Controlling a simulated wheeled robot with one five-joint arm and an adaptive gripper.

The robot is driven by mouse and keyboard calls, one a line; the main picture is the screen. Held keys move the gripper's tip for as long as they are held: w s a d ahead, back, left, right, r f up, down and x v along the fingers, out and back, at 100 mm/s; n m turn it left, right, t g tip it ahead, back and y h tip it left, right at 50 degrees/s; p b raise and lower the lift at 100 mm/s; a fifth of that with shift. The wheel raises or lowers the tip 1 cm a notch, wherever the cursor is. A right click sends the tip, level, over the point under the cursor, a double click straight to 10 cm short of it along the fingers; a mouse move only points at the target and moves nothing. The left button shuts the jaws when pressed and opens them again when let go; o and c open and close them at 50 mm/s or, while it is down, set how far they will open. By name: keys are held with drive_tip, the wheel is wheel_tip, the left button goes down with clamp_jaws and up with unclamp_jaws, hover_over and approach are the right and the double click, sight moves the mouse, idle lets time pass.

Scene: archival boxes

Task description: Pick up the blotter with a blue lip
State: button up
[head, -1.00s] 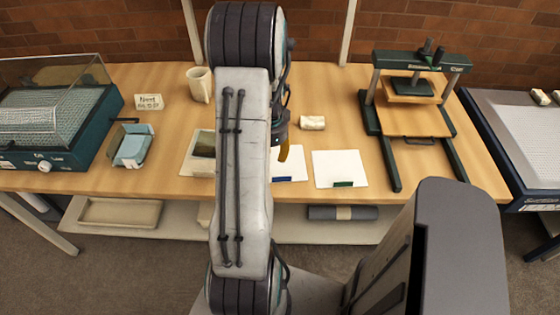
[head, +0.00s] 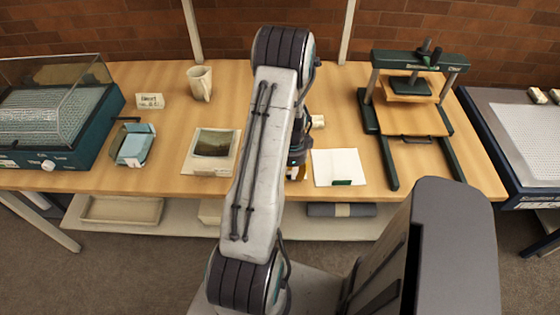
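The blotter with the blue lip is hidden behind my arm and gripper, so I cannot make it out clearly. My gripper (head: 296,168) is low over the table, left of a white blotter with a green lip (head: 338,164), where the blue-lipped one showed earlier. My arm blocks most of the gripper and a small yellowish part shows at its lower end. I cannot tell whether its fingers are open, shut or touching the blotter.
A framed picture (head: 214,143) lies left of my arm. A cream mug (head: 200,84), a label card (head: 150,101), a blue-lined tray (head: 134,147) and a glass-lidded case (head: 50,110) stand farther left. A green press (head: 413,90) stands right. A small pale block (head: 318,121) is behind the gripper.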

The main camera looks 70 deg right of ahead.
drive_tip(key=shift+f, duration=0.7)
drive_tip(key=shift+o, duration=0.2)
clamp_jaws()
